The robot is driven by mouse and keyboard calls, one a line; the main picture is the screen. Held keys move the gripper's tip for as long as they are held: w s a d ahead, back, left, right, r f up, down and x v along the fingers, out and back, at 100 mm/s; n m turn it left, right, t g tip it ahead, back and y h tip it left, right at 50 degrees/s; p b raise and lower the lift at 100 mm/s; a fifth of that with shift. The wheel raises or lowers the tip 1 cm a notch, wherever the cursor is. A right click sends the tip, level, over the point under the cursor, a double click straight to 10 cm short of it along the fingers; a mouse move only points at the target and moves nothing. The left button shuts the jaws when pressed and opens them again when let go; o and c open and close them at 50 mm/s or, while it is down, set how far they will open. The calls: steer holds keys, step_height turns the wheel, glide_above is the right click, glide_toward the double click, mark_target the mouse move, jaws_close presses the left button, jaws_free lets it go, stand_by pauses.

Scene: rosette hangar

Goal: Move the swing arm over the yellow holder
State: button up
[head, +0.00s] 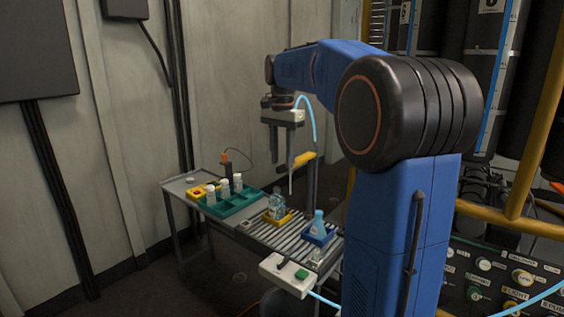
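The swing arm (303,160) is a short yellow bar at the top of a grey upright post (312,187). A thin pale tube hangs from its left end. The yellow holder (278,220) sits on the roller table (270,238) with a clear bluish bottle (276,205) in it. A blue holder (316,240) with a light-blue bottle (319,222) is to its right. The tube's tip appears above and near the yellow holder's bottle; exact alignment cannot be told. My gripper (279,150) points down just left of the swing arm, fingers apart, with nothing visible between them.
A green tray (229,207) with several white-capped bottles stands left of the rollers, beside a small yellow box (197,193) and a dark device with an orange top (226,167). A white control box (286,275) with a green button is at the front. A yellow rail (500,222) is at right.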

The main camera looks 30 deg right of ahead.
steer(key=shift+f, duration=0.8)
jaws_close()
